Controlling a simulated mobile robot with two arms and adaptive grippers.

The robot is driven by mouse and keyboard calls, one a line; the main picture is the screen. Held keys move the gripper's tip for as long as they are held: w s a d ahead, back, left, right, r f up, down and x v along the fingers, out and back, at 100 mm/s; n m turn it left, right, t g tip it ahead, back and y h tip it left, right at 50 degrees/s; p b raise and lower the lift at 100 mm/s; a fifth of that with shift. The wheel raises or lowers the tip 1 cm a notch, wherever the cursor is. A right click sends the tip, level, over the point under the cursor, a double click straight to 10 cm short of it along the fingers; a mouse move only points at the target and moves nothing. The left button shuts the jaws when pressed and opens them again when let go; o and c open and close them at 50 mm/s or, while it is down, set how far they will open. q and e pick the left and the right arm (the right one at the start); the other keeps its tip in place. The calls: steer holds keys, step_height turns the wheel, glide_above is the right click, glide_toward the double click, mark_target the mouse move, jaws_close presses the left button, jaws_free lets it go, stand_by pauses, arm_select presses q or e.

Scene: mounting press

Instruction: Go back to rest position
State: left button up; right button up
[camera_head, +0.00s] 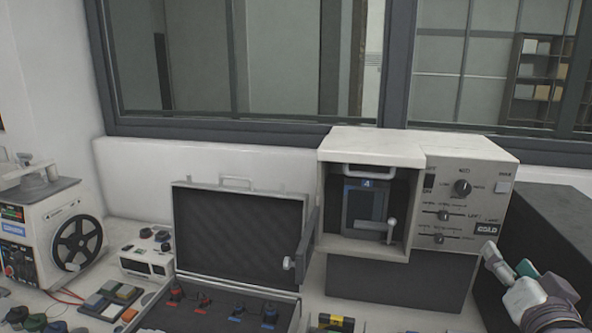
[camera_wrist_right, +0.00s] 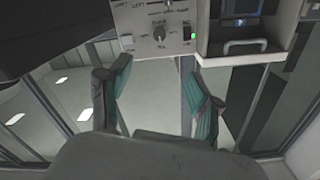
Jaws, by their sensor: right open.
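The mounting press (camera_head: 372,147) is a white box on a dark stand, with knobs and sliders on its right panel. Its front chamber is open and holds a dark block (camera_head: 364,208) with a blue label and pale handles. A dark door (camera_head: 307,235) stands swung out at its left. My right gripper (camera_head: 506,260) is open and empty, apart from the press at its lower right. In the right wrist view its two green-padded fingers (camera_wrist_right: 158,78) are spread, with the press panel (camera_wrist_right: 160,22) and a green light beyond. My left gripper is out of view.
An open black case (camera_head: 238,225) with several coloured knobs stands left of the press. A reel machine (camera_head: 42,235), a small white device (camera_head: 147,254) and coloured blocks (camera_head: 110,297) lie farther left. A dark box (camera_head: 555,240) is close behind my right gripper. A window spans the back wall.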

steer(key=s+a+f+n+g+y, duration=0.1)
steer(key=s+a+f+n+g, duration=0.25)
steer(key=f, duration=0.75)
steer(key=s+a+f+n+g+y, duration=0.2)
steer(key=s+a+f+g, duration=0.15)
steer(key=f, duration=0.85)
steer(key=s+a+f+n+g+y, duration=0.1)
steer(key=s+a+f+n+g, duration=0.1)
steer(key=s+a+f+g, duration=0.4)
steer(key=s+a+f+n+g, duration=0.1)
steer(key=s+f+n, duration=0.1)
steer(key=s+f, duration=0.75)
step_height(320, 180, down, 26)
steer(key=s+g+b, duration=0.1)
steer(key=s+b, duration=0.1)
arm_select(q)
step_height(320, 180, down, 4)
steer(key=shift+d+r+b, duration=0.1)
steer(key=shift+b, duration=0.85)
arm_select(e)
steer(key=s+d+f+g, duration=0.1)
steer(key=s+d+f, duration=0.2)
steer(key=s+f, duration=1.3)
steer(key=shift+s+f, duration=0.25)
steer(key=shift+f, duration=0.65)
